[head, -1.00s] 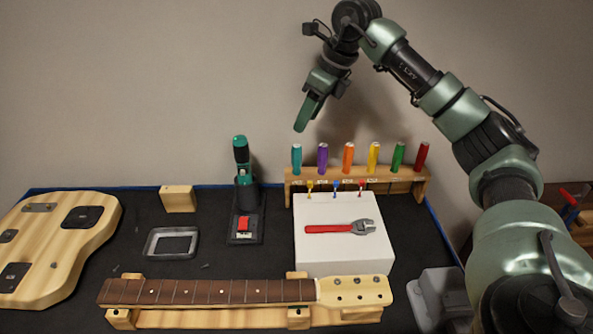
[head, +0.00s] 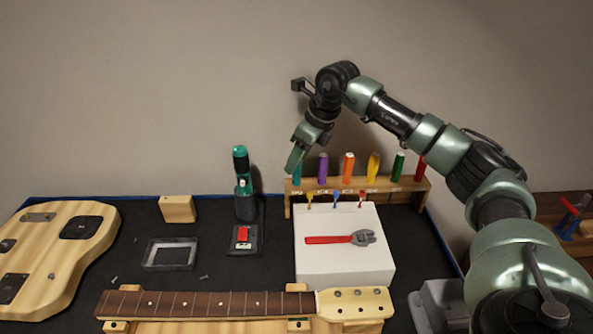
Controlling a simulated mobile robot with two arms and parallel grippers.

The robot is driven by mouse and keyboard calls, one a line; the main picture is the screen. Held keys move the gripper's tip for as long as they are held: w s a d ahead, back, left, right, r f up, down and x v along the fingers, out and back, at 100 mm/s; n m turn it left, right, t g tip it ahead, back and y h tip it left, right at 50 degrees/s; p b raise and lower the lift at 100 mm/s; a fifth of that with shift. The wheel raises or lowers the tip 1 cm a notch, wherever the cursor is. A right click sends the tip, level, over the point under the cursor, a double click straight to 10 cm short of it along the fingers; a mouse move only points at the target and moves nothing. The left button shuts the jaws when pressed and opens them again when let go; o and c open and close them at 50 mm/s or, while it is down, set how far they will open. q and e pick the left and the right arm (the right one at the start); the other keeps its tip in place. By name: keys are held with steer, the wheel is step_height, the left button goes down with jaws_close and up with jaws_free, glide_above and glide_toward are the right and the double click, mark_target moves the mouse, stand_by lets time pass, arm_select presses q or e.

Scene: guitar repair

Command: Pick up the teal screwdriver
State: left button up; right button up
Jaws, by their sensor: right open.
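The teal screwdriver (head: 297,177) stands upright at the left end of the wooden rack (head: 403,188). Its upper handle is mostly hidden behind my right gripper. My right gripper (head: 292,168) is open and points down at the teal handle, overlapping it in the head view. I cannot tell whether the fingers are around the handle or in front of it. My left gripper is not in view.
Purple (head: 323,168), orange, yellow, green and red screwdrivers stand along the same rack. A white box (head: 345,266) with a red-handled wrench (head: 340,239) is in front. A green-black power tool (head: 242,180) stands left of the rack.

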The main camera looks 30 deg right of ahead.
jaws_close()
stand_by(1.4)
